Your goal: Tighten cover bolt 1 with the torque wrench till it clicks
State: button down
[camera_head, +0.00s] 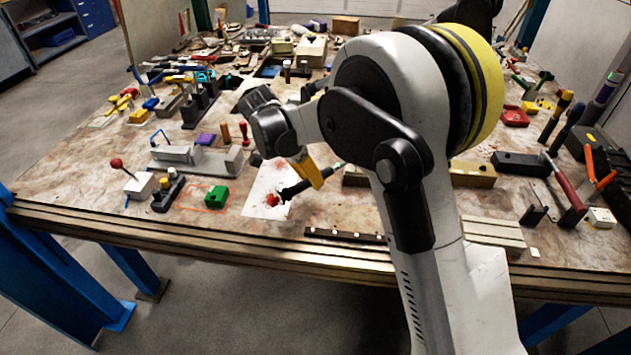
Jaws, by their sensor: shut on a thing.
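My gripper (318,183) is in the middle of the head view, low over the front part of the bench, with its orange-yellow part pointing down. It is shut on a dark, long-handled tool (291,192) that looks like the torque wrench. The tool slants from lower left to upper right, above or beside a white sheet (255,205) with red marks. My arm hides much of the bench behind it and to its right. I cannot make out cover bolt 1 or whether the tool touches a bolt.
A green block (217,196), a grey vise-like fixture (198,158) and a red-knobbed white block (140,185) stand left of my gripper. A dark strip (345,236) lies at the front edge. Tools crowd the right side. Bare bench shows at the front left.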

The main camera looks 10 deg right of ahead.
jog(key=shift+w+d+r+p, duration=0.15)
jog(key=shift+r+p, duration=1.05)
jog(key=shift+r, duration=0.6)
jog(key=r+p, duration=0.2)
jog(key=r, duration=0.1)
jog(key=shift+a, duration=0.2)
jog(key=shift+r, duration=0.35)
jog(key=shift+s+a+r+p, duration=0.2)
jog(key=shift+s+r+p, duration=0.05)
jog(key=shift+s+p, duration=0.05)
jog(key=shift+w+d+f, duration=0.15)
